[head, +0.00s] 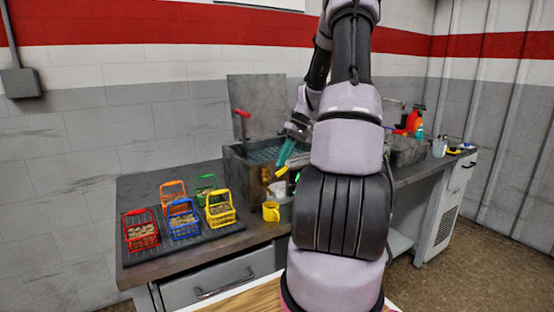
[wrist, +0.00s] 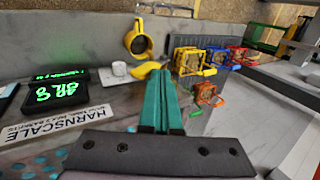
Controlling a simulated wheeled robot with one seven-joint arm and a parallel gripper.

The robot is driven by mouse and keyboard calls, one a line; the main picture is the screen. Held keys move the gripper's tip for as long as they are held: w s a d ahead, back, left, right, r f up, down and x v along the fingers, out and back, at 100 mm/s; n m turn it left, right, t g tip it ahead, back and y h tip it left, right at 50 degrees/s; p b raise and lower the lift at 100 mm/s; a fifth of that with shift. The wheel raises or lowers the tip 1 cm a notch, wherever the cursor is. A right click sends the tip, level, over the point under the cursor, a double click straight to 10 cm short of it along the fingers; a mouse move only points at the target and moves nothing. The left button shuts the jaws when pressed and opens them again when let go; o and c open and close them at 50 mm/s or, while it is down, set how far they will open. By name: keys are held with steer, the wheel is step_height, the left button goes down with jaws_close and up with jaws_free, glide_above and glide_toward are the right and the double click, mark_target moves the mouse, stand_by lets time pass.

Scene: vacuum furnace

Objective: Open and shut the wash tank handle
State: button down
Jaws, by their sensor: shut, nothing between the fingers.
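The wash tank (head: 236,170) appears to be the dark metal box on the bench, with a blue-green dotted top and an upright grey panel (head: 256,95) behind it. A red-topped lever (head: 242,114) stands at its left rear; it looks like the handle, but I cannot be sure. My gripper (head: 285,158) is over the tank's right part, to the right of and apart from the red lever. Its teal fingers are together and empty in the wrist view (wrist: 158,75). A small yellow piece (wrist: 144,71) shows just beyond the fingertips; contact cannot be told. The red lever is not visible in the wrist view.
Several coloured wire baskets (head: 183,222) stand on a dark mat at the bench's left. A yellow mug (head: 271,211) stands at the front edge. A scale with green digits (wrist: 60,93) shows in the wrist view. Bottles (head: 414,121) stand at the right. My arm hides the bench's middle.

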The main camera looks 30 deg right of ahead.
steer(key=shift+d+f+y, duration=0.75)
steer(key=shift+f+y, duration=0.1)
steer(key=shift+y, duration=0.35)
steer(key=shift+d+f+y, duration=0.75)
steer(key=shift+f+y, duration=0.1)
steer(key=shift+y, duration=0.35)
steer(key=shift+f, duration=0.1)
